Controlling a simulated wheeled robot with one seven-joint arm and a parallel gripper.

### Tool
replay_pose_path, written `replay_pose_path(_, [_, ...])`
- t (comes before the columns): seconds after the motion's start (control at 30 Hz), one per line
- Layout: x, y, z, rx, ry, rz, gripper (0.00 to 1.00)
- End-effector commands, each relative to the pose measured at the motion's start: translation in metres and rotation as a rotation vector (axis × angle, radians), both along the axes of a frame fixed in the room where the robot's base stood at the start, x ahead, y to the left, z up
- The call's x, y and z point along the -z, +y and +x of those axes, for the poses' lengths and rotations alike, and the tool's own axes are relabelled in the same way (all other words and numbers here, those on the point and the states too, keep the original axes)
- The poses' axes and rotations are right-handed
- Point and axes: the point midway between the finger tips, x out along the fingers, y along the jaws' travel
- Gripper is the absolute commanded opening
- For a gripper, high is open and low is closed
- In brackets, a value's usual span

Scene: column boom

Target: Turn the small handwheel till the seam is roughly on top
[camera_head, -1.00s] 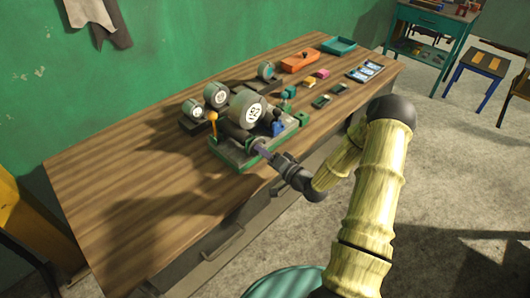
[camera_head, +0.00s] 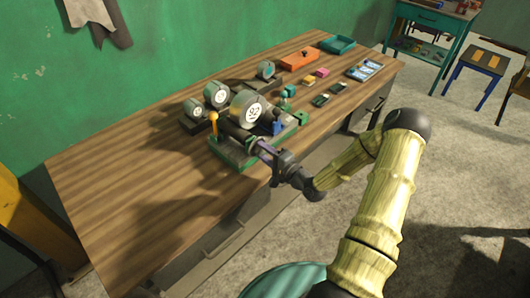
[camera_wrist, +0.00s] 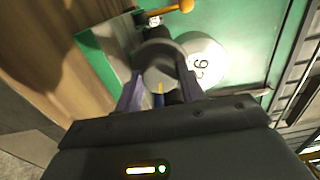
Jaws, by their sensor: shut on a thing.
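The machine on the table has a green base (camera_head: 228,152) and a large grey drum (camera_head: 243,98) with a white numbered face; this face also shows in the wrist view (camera_wrist: 202,62). The small handwheel (camera_wrist: 158,76) is a grey round piece with a yellow mark at its lower edge, low in front of the drum. My gripper (camera_head: 259,148) reaches it from the front; in the wrist view its two purple-grey fingers (camera_wrist: 160,92) are shut on the wheel's two sides. In the head view my fingers hide most of the wheel. I cannot make out the drum's seam.
A lever with an orange knob (camera_head: 213,116) stands at the machine's left, a blue part (camera_head: 277,128) at its right. Smaller drums (camera_head: 215,94) stand behind. An orange tray (camera_head: 298,60), a teal tray (camera_head: 338,44) and small blocks lie farther right. The table's left part is bare.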

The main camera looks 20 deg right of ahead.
Motion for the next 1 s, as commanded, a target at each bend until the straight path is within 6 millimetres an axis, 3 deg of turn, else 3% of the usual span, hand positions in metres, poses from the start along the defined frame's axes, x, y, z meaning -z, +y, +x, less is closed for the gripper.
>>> replay_pose_path(0.27, [0.002, -0.001, 0.000, 0.004, 0.003, -0.002, 0.16])
replay_pose_path(0.3, [0.002, -0.001, 0.000, 0.004, 0.003, -0.002, 0.41])
replay_pose_path(0.4, [0.001, -0.001, 0.000, 0.004, 0.003, -0.002, 0.60])
replay_pose_path(0.77, [0.001, -0.003, -0.002, 0.004, 0.001, -0.002, 0.61])
replay_pose_path(1.0, [0.002, -0.018, -0.027, 0.007, 0.001, -0.001, 0.61])
